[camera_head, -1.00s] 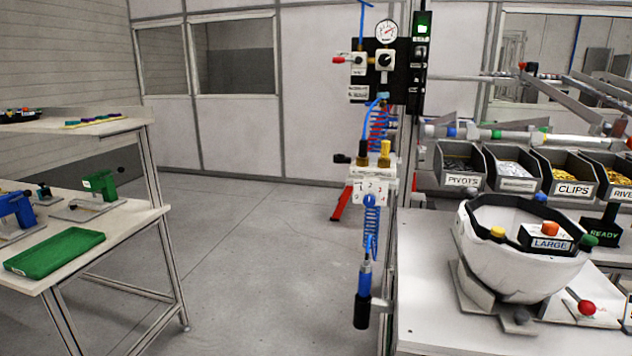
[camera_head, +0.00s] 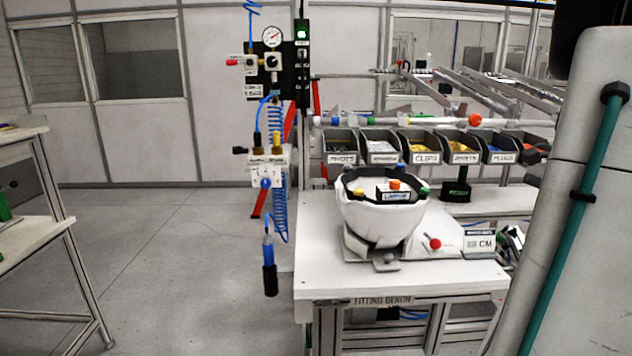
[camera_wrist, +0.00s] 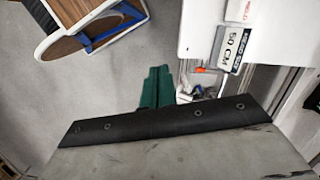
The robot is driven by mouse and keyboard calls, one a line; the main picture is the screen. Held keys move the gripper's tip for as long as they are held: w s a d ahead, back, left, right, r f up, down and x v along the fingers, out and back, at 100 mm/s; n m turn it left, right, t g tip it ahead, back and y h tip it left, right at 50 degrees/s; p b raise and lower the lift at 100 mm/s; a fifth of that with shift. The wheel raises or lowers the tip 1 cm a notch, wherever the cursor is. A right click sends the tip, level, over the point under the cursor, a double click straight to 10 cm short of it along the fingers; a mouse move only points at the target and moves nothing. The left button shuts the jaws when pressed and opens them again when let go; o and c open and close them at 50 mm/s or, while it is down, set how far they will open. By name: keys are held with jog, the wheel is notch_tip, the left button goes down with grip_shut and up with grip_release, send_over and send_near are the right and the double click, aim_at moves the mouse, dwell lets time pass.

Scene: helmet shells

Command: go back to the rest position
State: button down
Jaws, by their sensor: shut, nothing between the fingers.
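My gripper (camera_wrist: 156,88) shows in the wrist view as two green fingers side by side, shut with nothing between them. It points down over the grey floor, beside the edge of a white surface (camera_wrist: 198,28). My gripper is not in the head view, where only a large grey link of my arm fills the right side. A white helmet shell (camera_head: 382,217) sits in a holder on the fitting bench (camera_head: 325,270), with a box marked LARGE inside it.
Bins (camera_head: 425,147) of small parts line the back of the bench. A blue hanging tool (camera_head: 269,265) is left of it. Another table (camera_head: 35,240) stands at the far left, with clear floor (camera_head: 175,270) between. A wood-topped object (camera_wrist: 92,28) shows in the wrist view.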

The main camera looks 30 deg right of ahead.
jog(key=w+a+f+n+g+h, duration=0.1)
jog(key=w+a+n, duration=0.3)
jog(key=a, duration=0.6)
jog(key=w+a+f+n, duration=0.1)
jog(key=w+a+n, duration=0.2)
jog(key=a+n, duration=0.5)
jog(key=s+a+f+n+t+h, duration=0.1)
jog(key=s+a+n, duration=0.2)
jog(key=a, duration=2)
jog(key=n, duration=0.5)
jog(key=shift+f+n+t, duration=0.2)
jog(key=shift+n+t, duration=0.2)
jog(key=shift+s, duration=0.1)
